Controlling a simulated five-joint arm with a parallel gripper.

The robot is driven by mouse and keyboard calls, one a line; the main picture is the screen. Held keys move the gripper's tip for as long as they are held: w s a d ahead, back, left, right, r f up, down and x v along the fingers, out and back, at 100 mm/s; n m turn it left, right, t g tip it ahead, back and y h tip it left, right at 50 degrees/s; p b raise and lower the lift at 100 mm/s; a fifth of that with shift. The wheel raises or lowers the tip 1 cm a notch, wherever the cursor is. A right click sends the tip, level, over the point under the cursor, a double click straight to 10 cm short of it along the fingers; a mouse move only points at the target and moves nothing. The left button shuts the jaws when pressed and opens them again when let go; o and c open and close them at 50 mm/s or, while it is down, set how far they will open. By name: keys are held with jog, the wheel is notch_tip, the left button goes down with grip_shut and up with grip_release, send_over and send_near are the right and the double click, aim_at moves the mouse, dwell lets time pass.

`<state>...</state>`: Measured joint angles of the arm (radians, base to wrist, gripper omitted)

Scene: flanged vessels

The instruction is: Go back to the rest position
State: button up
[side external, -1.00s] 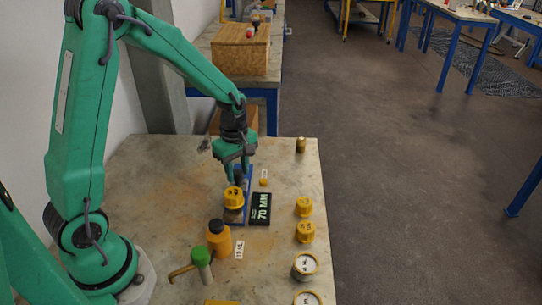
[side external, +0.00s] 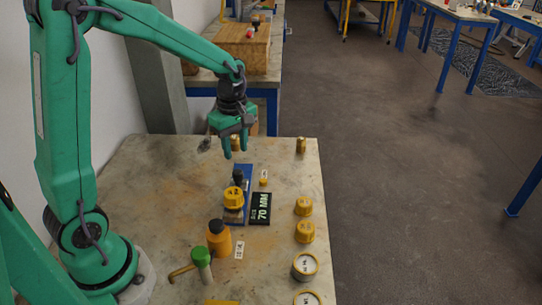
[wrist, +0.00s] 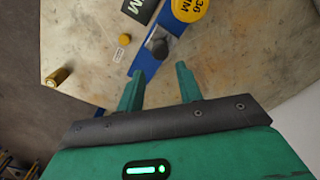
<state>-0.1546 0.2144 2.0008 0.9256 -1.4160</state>
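My gripper (side external: 235,152) hangs in the air above the back of the table, clear of the vessels. In the wrist view its two fingers (wrist: 159,72) are apart with nothing between them. Beneath it a blue base (side external: 246,174) lies on the table. A dark knob (side external: 239,177) and a yellow flanged cap (side external: 234,194) are on the base. The wrist view shows the same knob (wrist: 158,44) and the yellow cap (wrist: 190,8) with black lettering. A black sign reading 70 MM (side external: 261,208) lies beside the base.
The table (side external: 160,190) also bears an orange bottle (side external: 219,238), a green-topped piece (side external: 201,257), yellow caps (side external: 304,207), white-topped round vessels (side external: 305,266) and a brass cylinder (side external: 301,145). The table's left part is mostly bare.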

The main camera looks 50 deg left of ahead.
jog(key=shift+r, duration=0.1)
jog(key=shift+s+d+r+m, duration=0.2)
jog(key=shift+s+r+m, duration=0.1)
jog(key=shift+r+m, duration=0.15)
jog(key=s+d+r+m+t, duration=0.2)
jog(key=s+r+m, duration=0.3)
jog(key=s+m, duration=0.2)
jog(key=s+d+r+m+t, duration=0.3)
jog(key=s+r+m, duration=0.2)
jog(key=s+m, duration=0.3)
jog(key=shift+s+d+r+m+t, duration=0.2)
jog(key=shift+s+d+m+t, duration=0.1)
jog(key=shift+m, duration=0.75)
dwell(0.5)
